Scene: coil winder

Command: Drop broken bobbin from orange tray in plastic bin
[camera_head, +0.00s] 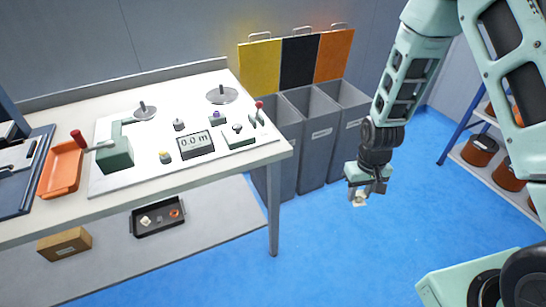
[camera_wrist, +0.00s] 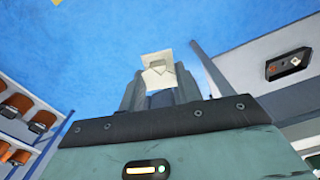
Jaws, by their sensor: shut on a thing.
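My gripper (camera_head: 366,186) hangs over the blue floor, in front and to the right of the bins. It is shut on a small pale piece (camera_head: 360,199), which also shows between the fingertips in the wrist view (camera_wrist: 158,66). It looks like the broken bobbin, but its full shape is partly hidden. The orange tray (camera_head: 62,168) lies at the left of the bench and looks empty. Three grey bins stand against the wall with raised lids: yellow (camera_head: 260,66), black (camera_head: 299,62) and orange (camera_head: 334,55). Their labels are too small to read, so I cannot tell which is plastic.
The white bench (camera_head: 225,165) holds the coil winder with its display (camera_head: 196,144). A black tray (camera_head: 158,222) with small parts and a cardboard box (camera_head: 64,245) lie below. A shelf with copper-coloured spools (camera_head: 480,150) stands at the right. The floor around my gripper is clear.

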